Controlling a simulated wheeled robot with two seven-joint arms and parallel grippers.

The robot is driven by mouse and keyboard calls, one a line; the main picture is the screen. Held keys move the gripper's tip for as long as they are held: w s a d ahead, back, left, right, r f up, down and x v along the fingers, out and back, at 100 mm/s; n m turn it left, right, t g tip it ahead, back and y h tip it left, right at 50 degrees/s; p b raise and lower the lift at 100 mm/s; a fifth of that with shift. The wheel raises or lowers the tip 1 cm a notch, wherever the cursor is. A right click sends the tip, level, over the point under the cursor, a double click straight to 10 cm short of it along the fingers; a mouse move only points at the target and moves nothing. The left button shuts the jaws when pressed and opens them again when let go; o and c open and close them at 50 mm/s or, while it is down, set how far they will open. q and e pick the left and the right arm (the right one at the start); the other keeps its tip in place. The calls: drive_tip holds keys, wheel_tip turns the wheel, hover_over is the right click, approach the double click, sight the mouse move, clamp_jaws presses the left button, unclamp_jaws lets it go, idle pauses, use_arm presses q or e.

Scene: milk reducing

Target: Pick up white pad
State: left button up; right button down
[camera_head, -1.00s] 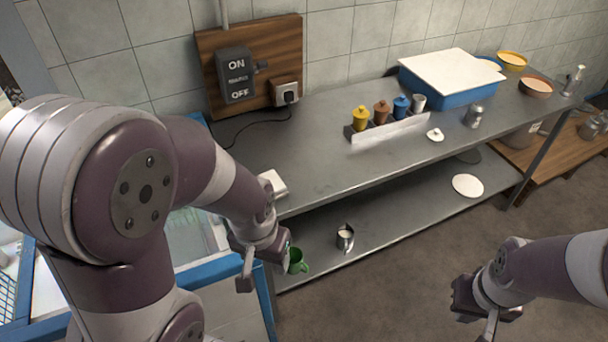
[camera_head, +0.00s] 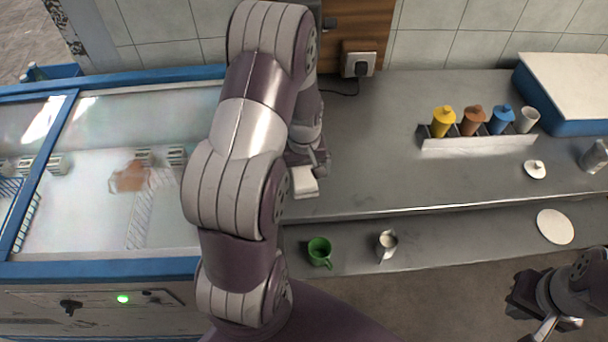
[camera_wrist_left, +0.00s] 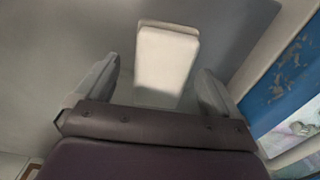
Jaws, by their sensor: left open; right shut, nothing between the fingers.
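The white pad (camera_head: 304,182) lies on the steel counter near its front left edge, partly covered by my left gripper (camera_head: 308,166). In the left wrist view the pad (camera_wrist_left: 167,58) is a pale rounded block, lying ahead of and between the two fingers. The left fingers are open, with a gap on each side of the pad; I see no contact. My right gripper (camera_head: 528,312) is shut and empty at the lower right, in front of the shelf.
A blue-framed freezer (camera_head: 120,270) with a glass top stands left of the counter. A rack (camera_head: 475,144) of coloured jars stands further right. A green mug (camera_head: 319,252) and a metal jug (camera_head: 387,243) are on the lower shelf. The middle of the counter is clear.

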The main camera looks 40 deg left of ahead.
use_arm(q)
drive_tip(key=shift+s+a+f, duration=0.1)
drive_tip(key=shift+s+f, duration=0.05)
drive_tip(key=shift+f, duration=0.4)
drive_tip(key=c, duration=1.2)
drive_tip(key=shift+o, duration=0.2)
drive_tip(key=shift+r, duration=0.55)
wheel_tip(320, 180, up, 3)
drive_tip(key=shift+f, duration=0.1)
drive_tip(key=s+d+r+b, duration=0.1)
drive_tip(key=s+d+r, duration=0.5)
drive_tip(key=d, duration=0.3)
drive_tip(key=shift+s+d+r, duration=0.35)
drive_tip(key=shift+r, duration=0.25)
drive_tip(key=o, duration=0.5)
drive_tip(key=shift+c, duration=0.2)
drive_tip(key=c, duration=0.3)
